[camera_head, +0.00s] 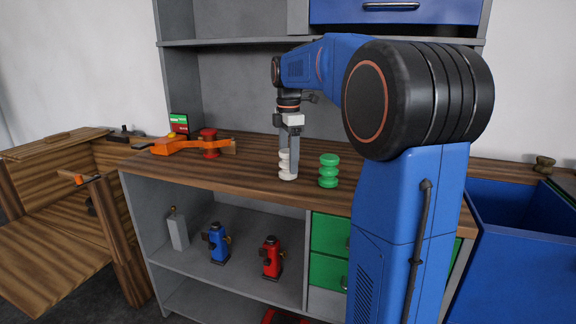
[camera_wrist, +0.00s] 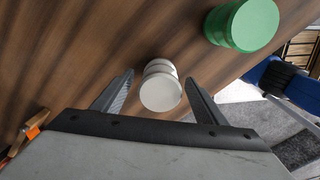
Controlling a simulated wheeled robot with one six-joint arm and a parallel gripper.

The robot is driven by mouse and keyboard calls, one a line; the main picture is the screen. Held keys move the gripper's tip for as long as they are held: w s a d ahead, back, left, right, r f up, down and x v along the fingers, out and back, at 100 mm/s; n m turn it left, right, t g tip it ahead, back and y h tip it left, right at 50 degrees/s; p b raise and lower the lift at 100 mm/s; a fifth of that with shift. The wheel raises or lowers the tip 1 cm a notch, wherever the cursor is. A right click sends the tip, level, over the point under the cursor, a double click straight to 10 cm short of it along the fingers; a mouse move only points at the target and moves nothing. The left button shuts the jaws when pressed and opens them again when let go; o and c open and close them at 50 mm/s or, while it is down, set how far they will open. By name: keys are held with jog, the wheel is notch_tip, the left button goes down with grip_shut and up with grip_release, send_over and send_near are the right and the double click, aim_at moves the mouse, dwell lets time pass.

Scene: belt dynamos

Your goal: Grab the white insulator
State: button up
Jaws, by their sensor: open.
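The white insulator (camera_head: 285,166) stands upright on the wooden worktop, near its front edge. My gripper (camera_head: 287,160) points straight down over it, with the fingers at its height, and partly hides it in the head view. In the wrist view the white insulator (camera_wrist: 160,88) sits between the two open fingers of my gripper (camera_wrist: 162,84). A gap shows on each side, so neither finger seems to touch it.
A green insulator (camera_head: 328,170) stands just right of the white one; it also shows in the wrist view (camera_wrist: 242,26). Blue (camera_head: 217,243) and red (camera_head: 271,257) devices stand on the shelf below.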

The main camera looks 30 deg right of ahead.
jog(key=shift+f, duration=1.35)
jog(key=shift+c, duration=0.2)
jog(key=c, duration=1.4)
jog(key=shift+o, duration=0.2)
jog(key=shift+r, duration=0.15)
